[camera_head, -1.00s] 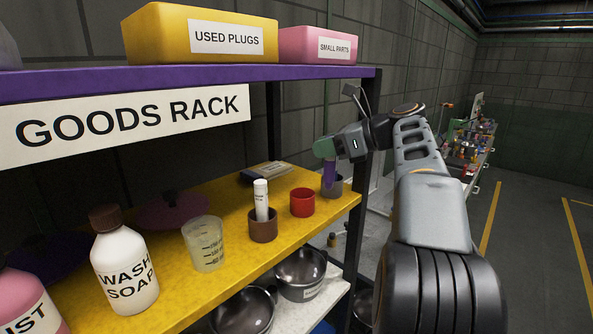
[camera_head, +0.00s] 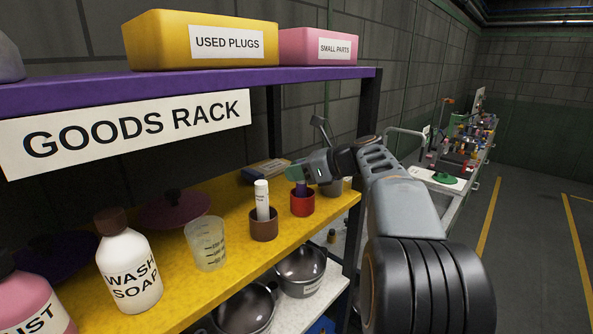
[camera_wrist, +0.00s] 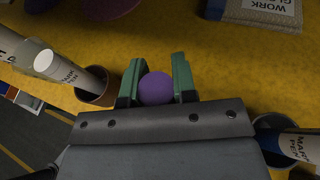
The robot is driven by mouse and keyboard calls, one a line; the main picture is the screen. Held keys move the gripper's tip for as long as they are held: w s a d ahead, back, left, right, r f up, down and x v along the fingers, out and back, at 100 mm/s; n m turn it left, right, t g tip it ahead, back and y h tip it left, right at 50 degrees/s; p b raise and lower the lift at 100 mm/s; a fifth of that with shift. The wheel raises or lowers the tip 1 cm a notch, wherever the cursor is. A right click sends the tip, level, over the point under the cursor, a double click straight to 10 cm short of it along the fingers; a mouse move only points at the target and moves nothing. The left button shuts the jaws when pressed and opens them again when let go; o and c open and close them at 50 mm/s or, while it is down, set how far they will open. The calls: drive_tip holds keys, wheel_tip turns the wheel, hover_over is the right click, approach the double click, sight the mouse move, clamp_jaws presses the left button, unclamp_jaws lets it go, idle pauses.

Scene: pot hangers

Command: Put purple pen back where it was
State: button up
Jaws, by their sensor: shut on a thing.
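My gripper (camera_head: 294,173) has green fingers and is shut on the purple pen (camera_head: 301,188). The pen is upright, with its lower part hidden by the rim of the red cup (camera_head: 303,205), so it looks to be in the cup; how deep I cannot tell. In the wrist view the pen's round purple end (camera_wrist: 156,88) shows between the two fingers (camera_wrist: 157,80). The red cup is hidden there.
A brown cup (camera_head: 264,230) with a white pen (camera_head: 262,200) stands left of the red cup. A grey cup (camera_head: 333,187) stands right, holding a marker pen (camera_wrist: 298,146). The rack's upper purple shelf (camera_head: 200,88) is above. A beaker (camera_head: 205,245) stands further left.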

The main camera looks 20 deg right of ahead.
drive_tip(key=shift+f, duration=0.2)
drive_tip(key=o, duration=0.9)
drive_tip(key=b+v, duration=0.2)
drive_tip(key=v, duration=1)
drive_tip(key=shift+r, duration=0.15)
